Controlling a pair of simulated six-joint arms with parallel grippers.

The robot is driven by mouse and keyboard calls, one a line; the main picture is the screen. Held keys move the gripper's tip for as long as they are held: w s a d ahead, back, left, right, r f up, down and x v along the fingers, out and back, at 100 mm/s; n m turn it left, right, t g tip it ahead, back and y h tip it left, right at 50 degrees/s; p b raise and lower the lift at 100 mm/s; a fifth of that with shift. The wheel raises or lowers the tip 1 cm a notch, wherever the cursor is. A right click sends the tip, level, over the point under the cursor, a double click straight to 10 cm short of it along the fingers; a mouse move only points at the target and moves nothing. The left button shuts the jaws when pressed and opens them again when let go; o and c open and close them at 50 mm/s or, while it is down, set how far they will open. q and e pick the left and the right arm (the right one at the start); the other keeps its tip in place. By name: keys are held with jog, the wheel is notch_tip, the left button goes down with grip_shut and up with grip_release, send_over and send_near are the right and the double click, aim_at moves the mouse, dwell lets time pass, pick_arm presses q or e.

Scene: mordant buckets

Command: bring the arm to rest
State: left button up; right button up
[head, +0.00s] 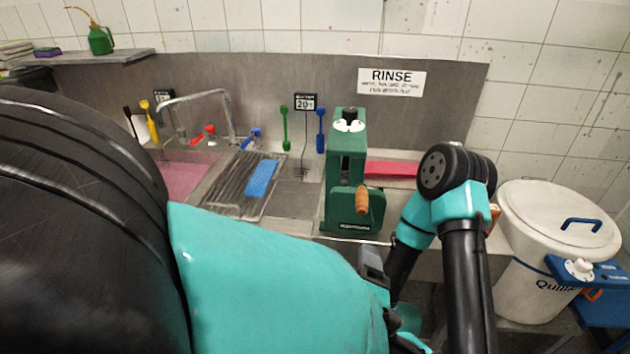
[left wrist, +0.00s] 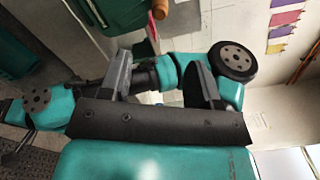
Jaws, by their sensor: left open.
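My left arm fills the lower left of the head view, with a dark joint and a teal link. Only part of my left gripper (head: 372,262) shows there, as a grey finger at the link's end. In the left wrist view its two grey fingers (left wrist: 163,75) stand well apart, with nothing held between them. My right arm (head: 455,172) is bent behind it, and part of it shows through the gap between the fingers in the wrist view. Dark parts at its far end (left wrist: 18,145) may be my right gripper; its jaws cannot be made out.
A green machine with a wooden handle (head: 345,175) stands on the steel counter just beyond the left gripper. A white lidded bucket (head: 535,285) stands at the right.

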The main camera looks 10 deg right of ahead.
pick_arm(q)
jog(key=w+a+f+n+g+y, duration=0.1)
jog(key=w+a+f+n+g, duration=0.1)
jog(key=w+a+f+n, duration=0.35)
jog(key=w+a+f+n+g, duration=0.35)
jog(key=a+f, duration=0.25)
jog(key=f, duration=0.3)
jog(key=w+a+f+n+g+y, duration=0.1)
jog(key=w+a+f+n+g, duration=0.1)
jog(key=w+a+f+n, duration=0.45)
jog(key=s+a+f+n+g, duration=0.4)
jog(key=s+a+f+n, duration=0.2)
jog(key=a+f, duration=0.3)
jog(key=s+a+f+n+g, duration=0.4)
jog(key=s+a+f+n, duration=0.3)
jog(key=a+f, duration=0.3)
notch_tip(320, 180, down, 2)
jog(key=shift+s+a+f+g, duration=0.15)
jog(key=shift+s+a+g, duration=0.1)
jog(key=shift+s+g, duration=0.1)
